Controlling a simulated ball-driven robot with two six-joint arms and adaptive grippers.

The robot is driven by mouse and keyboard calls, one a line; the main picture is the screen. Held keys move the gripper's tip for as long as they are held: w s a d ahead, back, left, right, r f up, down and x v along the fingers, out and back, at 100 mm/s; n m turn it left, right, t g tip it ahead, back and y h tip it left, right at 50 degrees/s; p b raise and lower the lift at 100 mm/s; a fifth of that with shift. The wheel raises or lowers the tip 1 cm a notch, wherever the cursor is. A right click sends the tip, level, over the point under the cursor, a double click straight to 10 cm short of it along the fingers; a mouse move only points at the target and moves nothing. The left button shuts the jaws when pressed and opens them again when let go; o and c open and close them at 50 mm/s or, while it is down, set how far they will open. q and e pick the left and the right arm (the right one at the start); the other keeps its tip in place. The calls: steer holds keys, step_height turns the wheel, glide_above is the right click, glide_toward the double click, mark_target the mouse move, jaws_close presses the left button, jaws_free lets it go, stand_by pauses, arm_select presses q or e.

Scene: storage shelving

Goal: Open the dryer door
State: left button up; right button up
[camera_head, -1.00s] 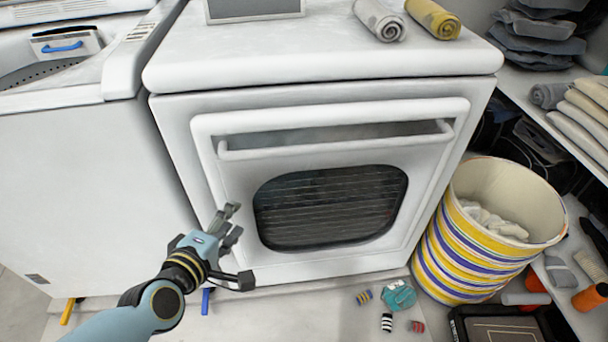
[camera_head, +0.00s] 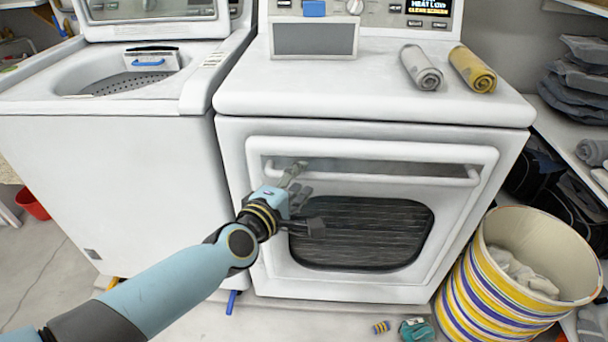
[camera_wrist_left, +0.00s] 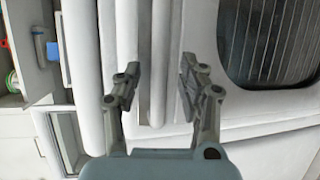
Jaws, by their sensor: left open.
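The white dryer (camera_head: 370,100) stands ahead with its front door (camera_head: 452,215) shut. The door has a long horizontal handle bar (camera_head: 410,180) across a recess near its top and a dark ribbed window (camera_head: 370,240) below. My left gripper (camera_head: 304,192) is open and empty in front of the door's left part, near the left end of the handle. In the left wrist view the fingers of the left gripper (camera_wrist_left: 160,84) stand apart, with the handle bar (camera_wrist_left: 158,50) showing between them. I cannot tell whether they touch it. My right gripper is not in view.
A washing machine (camera_head: 110,170) stands to the left, close beside the dryer. A striped basket (camera_head: 460,290) stands at the dryer's front right. Small items, including a teal one (camera_head: 417,329), lie on the floor before the door. Rolled towels (camera_head: 421,68) lie on top.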

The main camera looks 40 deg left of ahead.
arm_select(q)
steer(key=shift+x, duration=1.3)
jaws_close()
